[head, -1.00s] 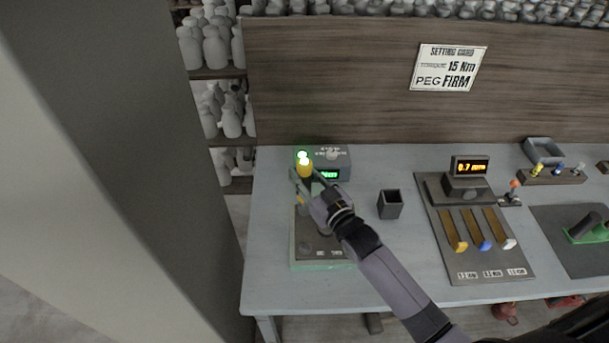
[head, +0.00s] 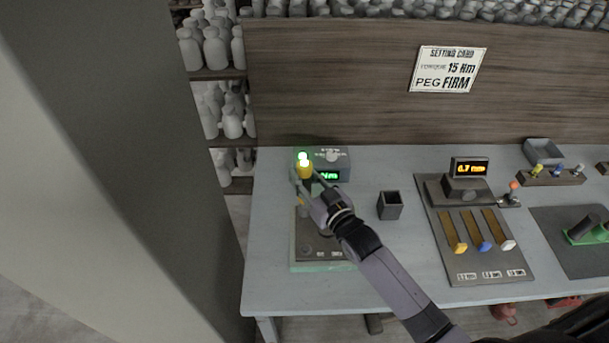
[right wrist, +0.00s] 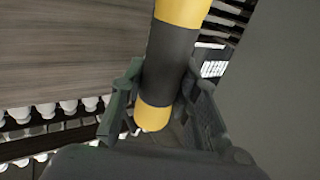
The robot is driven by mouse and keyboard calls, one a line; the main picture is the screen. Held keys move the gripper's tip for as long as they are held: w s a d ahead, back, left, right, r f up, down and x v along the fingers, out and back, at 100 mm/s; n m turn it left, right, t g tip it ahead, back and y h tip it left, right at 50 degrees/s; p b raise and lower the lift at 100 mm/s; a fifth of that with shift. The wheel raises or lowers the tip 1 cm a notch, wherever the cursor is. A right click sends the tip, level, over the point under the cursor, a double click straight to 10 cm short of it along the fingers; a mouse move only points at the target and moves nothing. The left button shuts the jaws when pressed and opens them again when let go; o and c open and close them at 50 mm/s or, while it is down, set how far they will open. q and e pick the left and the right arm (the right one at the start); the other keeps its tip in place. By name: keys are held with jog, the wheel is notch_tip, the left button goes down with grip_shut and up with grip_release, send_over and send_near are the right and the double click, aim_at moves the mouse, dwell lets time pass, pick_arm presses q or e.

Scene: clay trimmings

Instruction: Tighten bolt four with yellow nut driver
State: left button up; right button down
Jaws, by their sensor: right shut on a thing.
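My right gripper (head: 308,183) is shut on the yellow nut driver (head: 305,172) above the left part of the bench. In the right wrist view the gripper (right wrist: 165,110) holds the black band of the yellow driver (right wrist: 185,12) between its fingers. A green light glows at the driver's top in the head view. The bolt plate (head: 320,252), dark on a green base, lies under the gripper and arm. Most of its bolts are hidden, so I cannot tell which bolt the driver meets. A grey box (head: 332,157) with a green readout stands behind. My left gripper is out of view.
A dark square cup (head: 390,205) stands right of the plate. Further right are a slotted panel (head: 470,268) with yellow, blue and white pieces, an orange display (head: 470,168), a small driver rack (head: 552,178) and a grey tray (head: 543,150). A setting card (head: 448,69) hangs behind.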

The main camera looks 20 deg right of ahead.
aim_at(305, 162)
jog(key=shift+w+r+p, duration=0.1)
jog(key=shift+r+p, duration=2.3)
jog(key=shift+r, duration=0.6)
